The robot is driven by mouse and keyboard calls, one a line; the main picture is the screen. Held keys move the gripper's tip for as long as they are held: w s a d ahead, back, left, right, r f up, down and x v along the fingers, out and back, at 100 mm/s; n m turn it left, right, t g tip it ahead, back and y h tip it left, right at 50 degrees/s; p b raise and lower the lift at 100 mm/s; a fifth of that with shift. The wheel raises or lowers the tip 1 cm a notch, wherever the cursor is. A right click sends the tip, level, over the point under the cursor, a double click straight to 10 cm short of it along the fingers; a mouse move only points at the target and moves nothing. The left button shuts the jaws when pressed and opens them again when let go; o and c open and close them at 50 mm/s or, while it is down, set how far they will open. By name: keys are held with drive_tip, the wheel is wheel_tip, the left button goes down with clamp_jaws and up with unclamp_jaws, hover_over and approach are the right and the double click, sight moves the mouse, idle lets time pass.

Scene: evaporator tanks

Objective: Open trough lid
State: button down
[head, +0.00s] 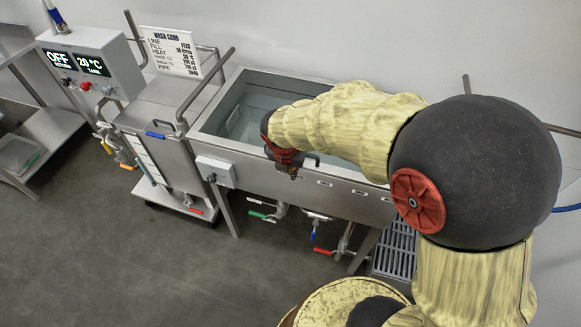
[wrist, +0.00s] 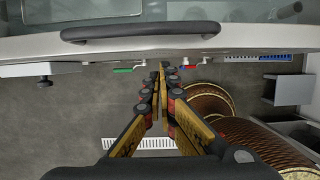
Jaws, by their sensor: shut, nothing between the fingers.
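The steel trough (head: 225,135) stands against the wall. Its top looks glassy, with the inside showing through, and I cannot tell a separate lid sheet from the opening. A dark bar handle (wrist: 140,32) runs along the trough's front edge in the wrist view. In the head view my arm hides most of it. My gripper (head: 293,174) is at the front edge of the trough. In the wrist view its fingers (wrist: 160,66) are together and empty, with their tips below the handle in the picture and not around it. I cannot tell the depth gap to the handle.
A control box (head: 90,60) and a wash card (head: 170,52) stand at the left, above a steel cart (head: 160,125) with tube rails. Valves with coloured levers (head: 262,214) hang under the trough. A floor grate (head: 396,248) lies at the right. The floor in front is clear.

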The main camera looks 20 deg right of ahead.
drive_tip(key=shift+w+d+r+b, duration=0.35)
drive_tip(key=shift+w+d, duration=0.1)
drive_tip(key=shift+w, duration=0.15)
drive_tip(key=shift+w+d+r+b, duration=0.3)
drive_tip(key=shift+w+d, duration=0.1)
drive_tip(key=shift+w, duration=0.2)
